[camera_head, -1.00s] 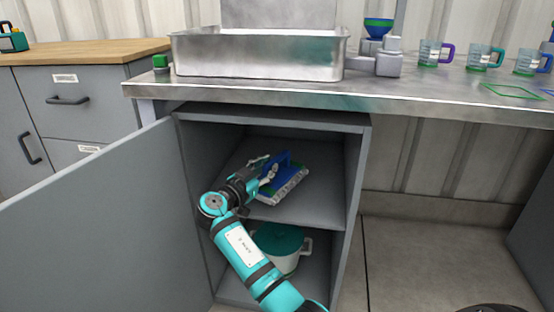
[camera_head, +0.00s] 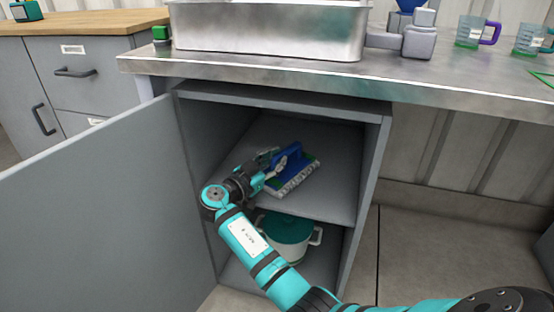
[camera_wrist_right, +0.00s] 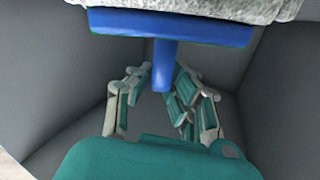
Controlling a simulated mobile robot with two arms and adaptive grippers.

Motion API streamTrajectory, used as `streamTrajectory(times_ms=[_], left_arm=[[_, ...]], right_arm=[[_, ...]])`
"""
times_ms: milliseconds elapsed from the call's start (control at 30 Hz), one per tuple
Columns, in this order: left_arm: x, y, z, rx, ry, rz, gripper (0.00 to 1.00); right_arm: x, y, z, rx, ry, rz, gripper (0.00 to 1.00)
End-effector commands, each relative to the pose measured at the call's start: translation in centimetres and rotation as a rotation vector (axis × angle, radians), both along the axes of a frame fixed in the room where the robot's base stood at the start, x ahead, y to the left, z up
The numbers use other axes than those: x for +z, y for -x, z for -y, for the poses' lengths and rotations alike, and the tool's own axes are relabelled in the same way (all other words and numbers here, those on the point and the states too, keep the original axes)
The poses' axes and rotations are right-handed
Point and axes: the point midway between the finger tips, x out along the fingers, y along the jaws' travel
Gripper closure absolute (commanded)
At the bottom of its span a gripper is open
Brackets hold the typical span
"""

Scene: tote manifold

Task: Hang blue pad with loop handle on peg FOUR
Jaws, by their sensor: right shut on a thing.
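The blue pad with loop handle (camera_head: 305,168), with a whitish fluffy underside, is on the upper shelf inside the open grey cabinet. My right gripper (camera_head: 280,165) reaches in from the left side of the cabinet opening and is shut on the pad's blue handle. In the right wrist view the blue pad (camera_wrist_right: 175,27) fills the top, and its handle stem comes down between the two finger pairs (camera_wrist_right: 160,95). Whether the pad touches the shelf is not clear. Peg FOUR is not in view. My left gripper is not in view.
The cabinet door (camera_head: 95,205) stands open to the left. A white pot with a teal lid (camera_head: 290,235) is on the lower shelf. The steel counter (camera_head: 300,72) above carries a metal basin (camera_head: 265,32) and mugs (camera_head: 470,35).

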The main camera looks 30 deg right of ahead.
Motion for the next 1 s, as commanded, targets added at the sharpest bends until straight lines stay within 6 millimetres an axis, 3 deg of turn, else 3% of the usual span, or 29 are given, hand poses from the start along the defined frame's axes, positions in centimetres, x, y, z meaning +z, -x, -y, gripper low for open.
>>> streamTrajectory(times_ms=[33, 200, 567, 1000], left_arm=[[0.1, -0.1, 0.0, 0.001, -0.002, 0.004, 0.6], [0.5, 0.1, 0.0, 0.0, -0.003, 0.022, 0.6], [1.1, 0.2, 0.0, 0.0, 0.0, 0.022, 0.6], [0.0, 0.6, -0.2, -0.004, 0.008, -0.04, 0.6]], right_arm=[[-0.1, 0.0, 0.0, 0.0, 0.0, 0.0, 0.8], [-0.1, 0.0, 0.0, 0.0, 0.0, -0.001, 0.61], [0.6, 0.0, 0.0, 0.0, 0.002, 0.001, 0.61], [0.4, 2.8, -8.4, 0.002, -0.001, 0.0, 0.61]])
